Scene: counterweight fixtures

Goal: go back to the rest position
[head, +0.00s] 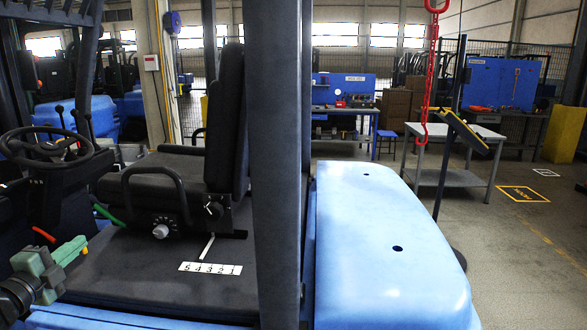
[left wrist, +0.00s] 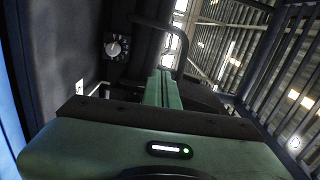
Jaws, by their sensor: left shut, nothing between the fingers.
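My left gripper (head: 78,248) is at the lower left of the head view, its green fingers pointing right and slightly up, over the left side of the forklift's dark seat deck. Its fingers are together and empty. In the left wrist view the closed green fingers (left wrist: 163,88) point toward the seat, apart from the round dial (left wrist: 116,46). The dial (head: 165,226) sits on the seat's side in the head view, to the right of the gripper. A pale lever (head: 207,246) stands behind a number strip (head: 210,268). My right gripper is not in view.
A steering wheel (head: 45,146) is behind and left of my gripper. A dark upright post (head: 278,160) stands right of the seat (head: 228,120). The blue counterweight cover (head: 385,250) is beyond it. A red chain hook (head: 428,80) hangs above a grey table (head: 450,178).

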